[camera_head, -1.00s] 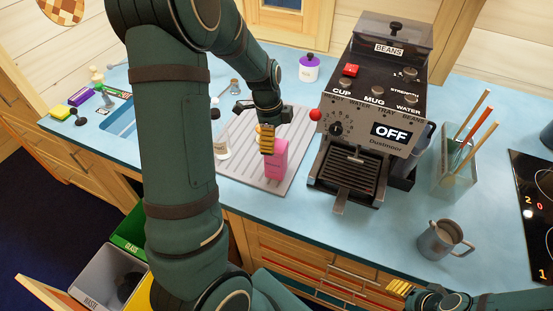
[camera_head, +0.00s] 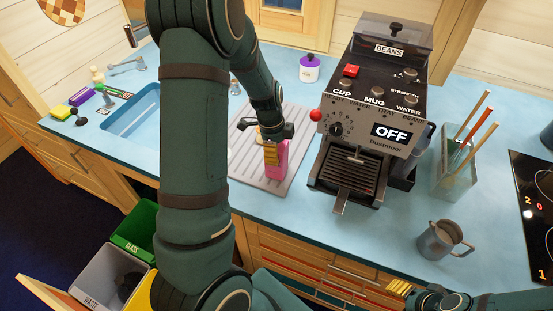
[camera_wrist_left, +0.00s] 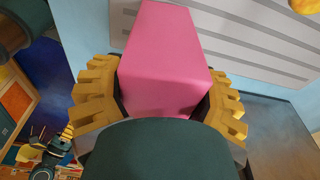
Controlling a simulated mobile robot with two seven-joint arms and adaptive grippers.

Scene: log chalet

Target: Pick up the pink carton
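The pink carton (camera_head: 282,160) stands upright on the grey ribbed mat (camera_head: 245,165) on the blue counter. My left gripper (camera_head: 271,153) is down at the carton, with a yellow-padded finger in front of its side. In the left wrist view the carton (camera_wrist_left: 165,60) lies between the two yellow fingers (camera_wrist_left: 162,105), very close to both. Whether they press on it I cannot tell. My right gripper (camera_head: 400,287) is at the bottom edge, away from the carton, only partly in view.
The coffee machine (camera_head: 375,110) stands just right of the mat. A grey mug (camera_head: 440,240) and a glass holder with sticks (camera_head: 455,165) are further right. A sink (camera_head: 135,110) is on the left. My left arm hides part of the counter.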

